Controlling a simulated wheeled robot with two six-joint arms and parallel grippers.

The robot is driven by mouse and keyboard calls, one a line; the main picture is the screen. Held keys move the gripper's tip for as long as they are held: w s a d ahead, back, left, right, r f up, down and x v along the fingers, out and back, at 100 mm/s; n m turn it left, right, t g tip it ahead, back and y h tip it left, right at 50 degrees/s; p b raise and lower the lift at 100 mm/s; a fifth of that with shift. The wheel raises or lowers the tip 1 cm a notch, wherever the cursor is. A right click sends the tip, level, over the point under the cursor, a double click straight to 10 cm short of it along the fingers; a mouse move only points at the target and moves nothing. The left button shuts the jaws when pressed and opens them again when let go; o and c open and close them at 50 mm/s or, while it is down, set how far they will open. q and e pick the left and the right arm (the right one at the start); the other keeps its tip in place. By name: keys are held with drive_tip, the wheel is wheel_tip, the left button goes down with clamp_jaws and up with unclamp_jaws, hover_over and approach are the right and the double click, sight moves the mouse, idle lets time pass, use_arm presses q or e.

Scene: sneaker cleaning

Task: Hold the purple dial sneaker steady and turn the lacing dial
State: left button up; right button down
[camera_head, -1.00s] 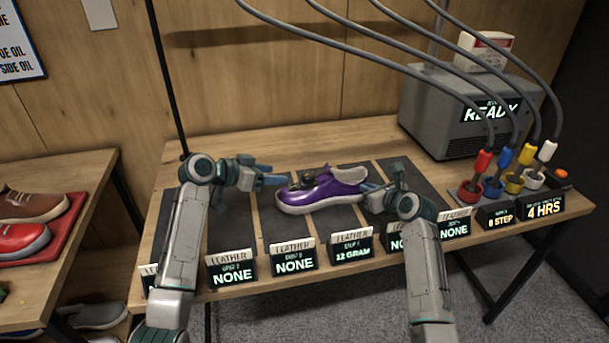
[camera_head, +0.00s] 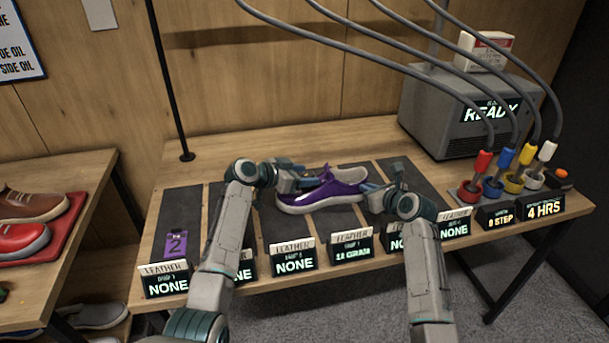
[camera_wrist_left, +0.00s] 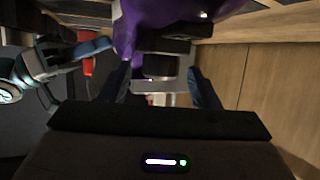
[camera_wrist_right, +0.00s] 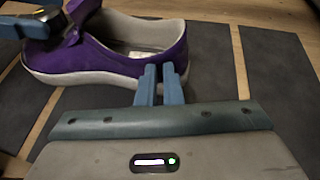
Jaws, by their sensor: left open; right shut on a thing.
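The purple sneaker (camera_head: 325,197) with a white sole stands on a dark mat strip, toe to the left in the head view. My right gripper (camera_head: 368,190) is shut on its heel end; the right wrist view shows the blue fingers (camera_wrist_right: 161,85) against the purple upper (camera_wrist_right: 110,62). My left gripper (camera_head: 308,180) is at the front of the sneaker, by the tongue. In the left wrist view its fingers (camera_wrist_left: 163,85) are apart, with a dark dial-like part (camera_wrist_left: 160,64) between them. Whether they touch it is unclear. In the head view the left gripper mostly hides the dial.
Small display signs (camera_head: 293,260) line the table's front edge. A purple card marked 2 (camera_head: 177,243) lies on the left mat strip. A grey machine (camera_head: 470,110) with cables and coloured plugs stands at the right. The table behind the sneaker is clear.

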use_arm(q)
drive_tip(key=shift+w+d+f, duration=0.1)
drive_tip(key=shift+d, duration=0.1)
drive_tip(key=c, duration=1)
drive_tip(key=shift+n+y, duration=0.3)
drive_tip(key=n+t+y, duration=0.2)
drive_tip(key=shift+s+d+n, duration=0.2)
drive_tip(key=shift+n, duration=0.1)
drive_tip(key=shift+d+n+t+y, duration=0.1)
drive_tip(key=shift+n+t+y, duration=0.9)
drive_tip(key=shift+n+y, duration=0.4)
